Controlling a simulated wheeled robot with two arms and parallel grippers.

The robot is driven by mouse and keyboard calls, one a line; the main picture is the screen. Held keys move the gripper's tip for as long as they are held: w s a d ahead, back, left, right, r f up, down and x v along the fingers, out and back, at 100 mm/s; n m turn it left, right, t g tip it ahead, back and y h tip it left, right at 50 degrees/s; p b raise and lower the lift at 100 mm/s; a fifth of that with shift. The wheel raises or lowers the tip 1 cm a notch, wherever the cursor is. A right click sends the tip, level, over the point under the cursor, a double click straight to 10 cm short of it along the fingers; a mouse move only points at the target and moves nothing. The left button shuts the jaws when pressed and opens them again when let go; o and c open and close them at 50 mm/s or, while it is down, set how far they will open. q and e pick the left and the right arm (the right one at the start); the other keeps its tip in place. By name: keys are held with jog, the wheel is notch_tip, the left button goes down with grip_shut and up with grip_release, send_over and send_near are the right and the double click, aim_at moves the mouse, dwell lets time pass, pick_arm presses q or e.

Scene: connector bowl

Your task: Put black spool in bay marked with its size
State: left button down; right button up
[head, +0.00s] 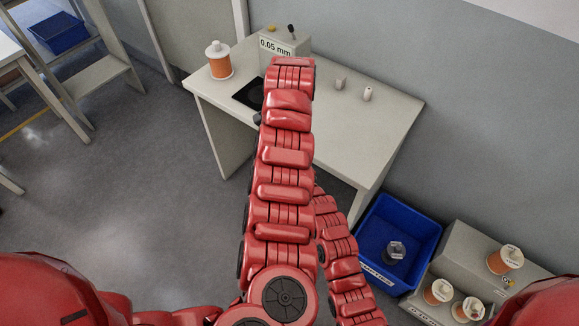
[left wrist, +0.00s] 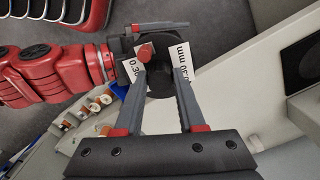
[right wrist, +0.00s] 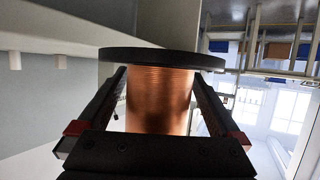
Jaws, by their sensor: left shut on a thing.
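The black spool (right wrist: 162,58), with black flange and copper winding, fills the right wrist view between the fingers of my right gripper (right wrist: 160,72); I cannot tell whether they press on it. In the left wrist view its dark flange (left wrist: 160,88) sits between the fingers of my left gripper (left wrist: 160,72), shut on it. White labels there seem to read 0.30 mm, partly hidden by the fingers. In the head view my arm hides the spool and both grippers. A grey rack (head: 456,254) at lower right holds several white-flanged copper spools (head: 505,259); its bay markings are too small to read.
The table (head: 375,130) holds a gauge box (head: 284,43) reading 0.05 mm, a white-flanged copper spool (head: 218,62), a dark pad (head: 246,95) and two small pegs (head: 367,94). A blue bin (head: 425,230) with a dark object (head: 394,252) inside stands beside the rack.

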grip_shut()
pick_arm(q)
jog(key=shift+c, duration=2.1)
grip_release()
